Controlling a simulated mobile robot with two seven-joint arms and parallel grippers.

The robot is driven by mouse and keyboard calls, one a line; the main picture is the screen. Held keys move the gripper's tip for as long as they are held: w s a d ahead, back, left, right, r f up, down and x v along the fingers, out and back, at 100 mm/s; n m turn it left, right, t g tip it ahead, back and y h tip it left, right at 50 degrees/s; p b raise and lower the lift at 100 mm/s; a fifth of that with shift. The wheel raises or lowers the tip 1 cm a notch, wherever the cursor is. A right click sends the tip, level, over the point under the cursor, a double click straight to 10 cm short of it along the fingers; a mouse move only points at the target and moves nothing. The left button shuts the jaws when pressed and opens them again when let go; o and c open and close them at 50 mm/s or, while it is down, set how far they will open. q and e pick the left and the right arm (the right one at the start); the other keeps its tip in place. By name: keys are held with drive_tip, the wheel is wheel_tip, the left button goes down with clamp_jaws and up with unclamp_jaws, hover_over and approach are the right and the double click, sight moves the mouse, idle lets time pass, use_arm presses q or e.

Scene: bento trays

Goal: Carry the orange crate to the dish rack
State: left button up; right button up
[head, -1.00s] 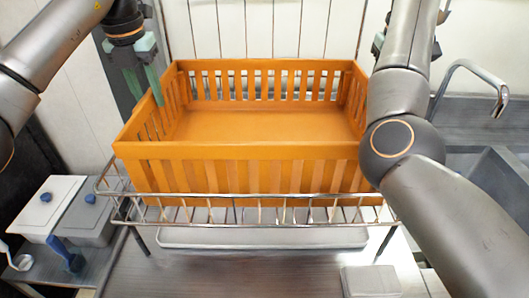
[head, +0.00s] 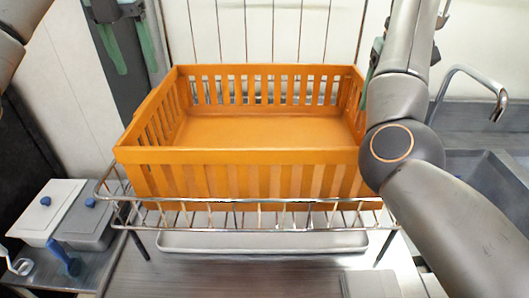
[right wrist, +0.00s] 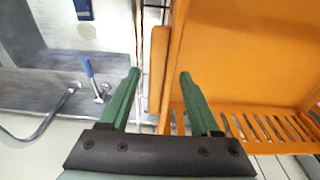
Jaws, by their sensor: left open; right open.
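The orange crate (head: 250,157) is empty and sits upright on the wire dish rack (head: 255,228), filling most of its width. My left gripper (head: 132,60) is open above and behind the crate's back left corner, apart from it. My right gripper (right wrist: 160,75) is open in the right wrist view. The crate's side rim (right wrist: 159,70) shows between its fingers, and I cannot tell whether they touch it. In the head view my right arm hides most of that gripper and the crate's right end.
A pale tray (head: 265,243) lies under the rack. Grey lidded containers (head: 88,225) with blue knobs stand at the left. A sink (head: 495,190) and a curved faucet (head: 468,75) are at the right. A panelled wall rises close behind the crate.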

drive_tip(key=shift+r, duration=0.1)
use_arm(q)
drive_tip(key=r, duration=0.3)
drive_tip(key=shift+s+r, duration=0.1)
drive_tip(key=shift+s, duration=0.15)
use_arm(e)
wheel_tip(320, 180, up, 12)
drive_tip(key=s, duration=0.1)
drive_tip(key=shift+s, duration=0.4)
